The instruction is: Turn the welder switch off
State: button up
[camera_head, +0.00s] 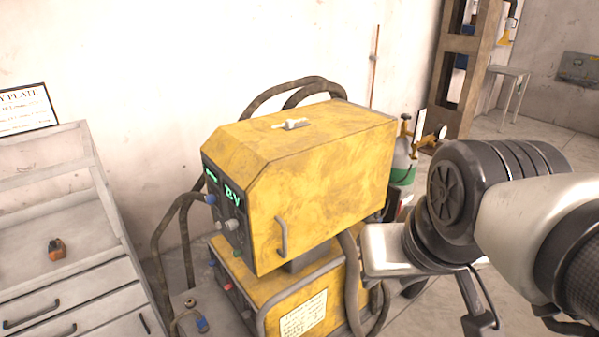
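The yellow welder (320,190) stands in the middle of the view, its front panel facing left. Green digits (232,194) are lit on that dark panel, with a pale knob (232,225) below them. A small white switch-like lever (291,124) sits on a pale plate on the welder's top. I cannot tell for certain which part is the welder switch or read its position. My arm (500,195) reaches in from the right, its end beside the welder's lower right side and apart from the top lever. My gripper's fingers cannot be made out clearly.
A lower yellow unit (300,290) with small coloured controls supports the welder. Dark hoses (160,235) loop at its left and behind it. A gas cylinder (402,160) stands behind at right. A grey drawer cabinet (70,285) stands left. Space above the welder is clear.

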aim_at(226, 287)
jog(key=l+u, duration=0.15)
jog(key=l, duration=0.3)
jog(key=j+u, duration=0.25)
jog(key=j, duration=0.25)
jog(key=i+j+u, duration=0.25)
jog(key=j, duration=0.25)
jog(key=k, duration=0.6)
jog(key=k+z, duration=0.15)
jog(key=z, duration=0.2)
jog(key=i+j+z, duration=0.1)
jog(key=j+z, duration=0.15)
jog(key=i+j+z, duration=0.1)
jog(key=j+z, duration=0.2)
jog(key=i+j+z, duration=0.1)
jog(key=j+z, duration=0.15)
jog(key=i+j+z, duration=0.1)
jog(key=j, duration=0.75)
jog(key=j+z, duration=0.1)
jog(key=j, duration=0.75)
jog(key=i, duration=0.05)
